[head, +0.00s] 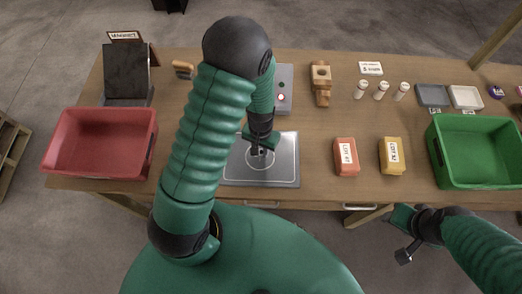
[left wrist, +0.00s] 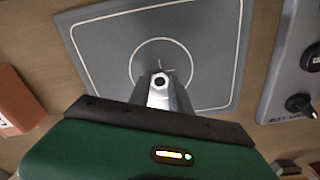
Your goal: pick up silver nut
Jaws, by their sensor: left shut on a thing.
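The silver nut (left wrist: 160,84), a small hexagonal piece with a dark hole, shows in the left wrist view at the fingertips of my left gripper (left wrist: 160,95). The gripper is shut on it. In the head view my left gripper (head: 258,150) points down over the grey plate (head: 285,177) with its white outline and circle. The nut is too small to make out there. I cannot tell whether the nut touches the plate. My right gripper (head: 403,232) is at the lower right, off the table's front edge; its jaw state is unclear.
A red bin (head: 60,160) stands on the left of the table and a green bin (head: 448,170) on the right. An orange block (head: 345,168) and a yellow block (head: 391,166) lie right of the plate. A grey button box (head: 285,100) sits behind it.

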